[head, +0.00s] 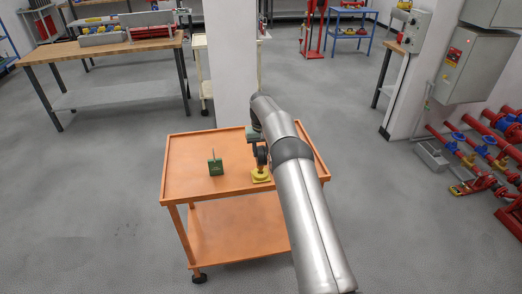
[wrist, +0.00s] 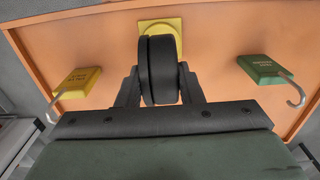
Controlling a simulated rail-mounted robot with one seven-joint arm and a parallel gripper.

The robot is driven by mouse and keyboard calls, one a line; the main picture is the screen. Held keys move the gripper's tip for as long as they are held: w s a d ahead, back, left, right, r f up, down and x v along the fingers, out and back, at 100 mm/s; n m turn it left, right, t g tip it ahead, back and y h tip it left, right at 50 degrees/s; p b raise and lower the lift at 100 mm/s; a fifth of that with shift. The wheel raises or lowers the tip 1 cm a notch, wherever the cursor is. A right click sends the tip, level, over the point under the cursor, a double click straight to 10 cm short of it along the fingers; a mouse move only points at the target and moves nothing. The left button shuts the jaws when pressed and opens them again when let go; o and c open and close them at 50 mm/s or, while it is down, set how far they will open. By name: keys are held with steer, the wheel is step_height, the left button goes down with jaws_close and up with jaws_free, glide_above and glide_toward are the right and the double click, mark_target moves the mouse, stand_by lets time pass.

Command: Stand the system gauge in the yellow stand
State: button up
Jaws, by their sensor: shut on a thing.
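The system gauge (wrist: 158,68) is a black round disc, seen edge-on between my fingers in the wrist view. My gripper (wrist: 157,88) is shut on it. In the head view the dark gauge (head: 261,156) is upright, directly above the yellow stand (head: 260,177) on the orange cart. The stand's square yellow base (wrist: 160,22) shows partly behind the gauge in the wrist view. The gauge's lower end is at or just over the stand; I cannot tell whether it is seated. My arm hides part of the cart's right side.
A green tag block (head: 215,168) with a hook stands on the cart (head: 185,188) left of the stand. A yellow tag block (wrist: 77,82) with a hook shows in the wrist view. A white pillar (head: 230,60) rises behind the cart. The cart's front left is clear.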

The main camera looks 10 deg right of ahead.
steer(key=shift+f+b, duration=0.55)
steer(key=shift+f, duration=0.55)
steer(key=o, duration=1.1)
steer(key=shift+r+p, duration=2.25)
steer(key=shift+r, duration=1.8)
steer(key=shift+r, duration=0.1)
steer(key=s+r+b, duration=0.2)
steer(key=s+r, duration=1.3)
steer(key=s, duration=0.3)
steer(key=shift+t, duration=0.5)
steer(key=s+f, duration=0.2)
steer(key=s, duration=0.9)
steer(key=s+f+b, duration=0.1)
steer(key=s+f, duration=0.1)
steer(key=s, duration=0.9)
steer(key=s+f+b, duration=0.1)
steer(key=s+f, duration=0.1)
steer(key=s, duration=0.8)
steer(key=shift+s, duration=0.4)
